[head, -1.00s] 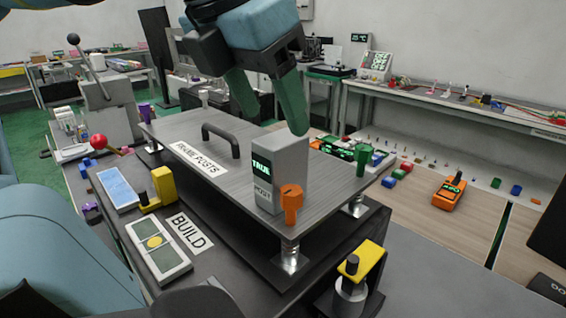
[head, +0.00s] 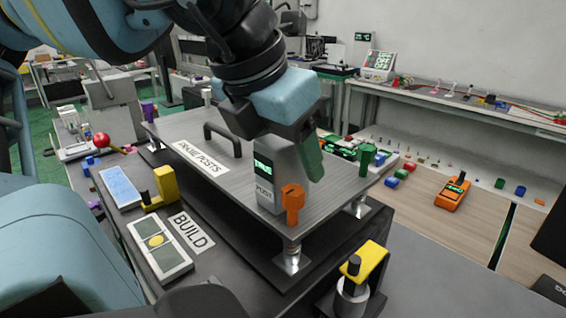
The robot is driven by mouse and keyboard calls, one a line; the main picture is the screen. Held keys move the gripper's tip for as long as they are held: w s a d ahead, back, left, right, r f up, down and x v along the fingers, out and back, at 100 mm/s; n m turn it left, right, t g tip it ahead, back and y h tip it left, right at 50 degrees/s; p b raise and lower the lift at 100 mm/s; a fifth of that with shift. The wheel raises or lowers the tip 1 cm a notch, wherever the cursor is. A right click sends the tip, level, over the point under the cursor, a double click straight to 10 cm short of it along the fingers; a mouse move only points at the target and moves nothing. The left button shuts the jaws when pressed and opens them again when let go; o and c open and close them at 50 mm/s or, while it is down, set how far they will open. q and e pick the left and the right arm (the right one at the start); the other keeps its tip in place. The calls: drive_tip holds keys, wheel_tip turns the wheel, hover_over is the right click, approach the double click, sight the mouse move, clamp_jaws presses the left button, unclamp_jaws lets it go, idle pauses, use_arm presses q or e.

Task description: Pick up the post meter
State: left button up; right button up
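The post meter (head: 264,181) is an upright grey box with a lit green display and a POST label. It stands on the raised grey plate (head: 345,185), near its front right corner. My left gripper (head: 285,158) is over it from above, palm close to its top. One green finger (head: 308,158) shows on the meter's right side, spread as before. The other finger is hidden behind the meter and the gripper body. I see no clear grip on the meter, which still stands on the plate. My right gripper is not in view.
An orange knob (head: 292,203) stands right in front of the meter, and a green knob (head: 366,158) is at the plate's right corner. A black handle (head: 222,137) rises on the plate's left. A yellow-topped post (head: 364,262) stands in front.

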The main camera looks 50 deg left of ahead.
use_arm(q)
clamp_jaws()
drive_tip(key=shift+r, duration=0.1)
drive_tip(key=shift+r, duration=0.4)
drive_tip(key=v, duration=0.2)
drive_tip(key=shift+w+a+r, duration=0.1)
drive_tip(key=shift+w+r, duration=0.05)
drive_tip(key=shift+r, duration=0.3)
drive_tip(key=s+a+r+b, duration=0.1)
drive_tip(key=s+a, duration=0.1)
drive_tip(key=s, duration=1.3)
drive_tip(key=shift+a, duration=0.2)
drive_tip(key=shift+s+r, duration=0.15)
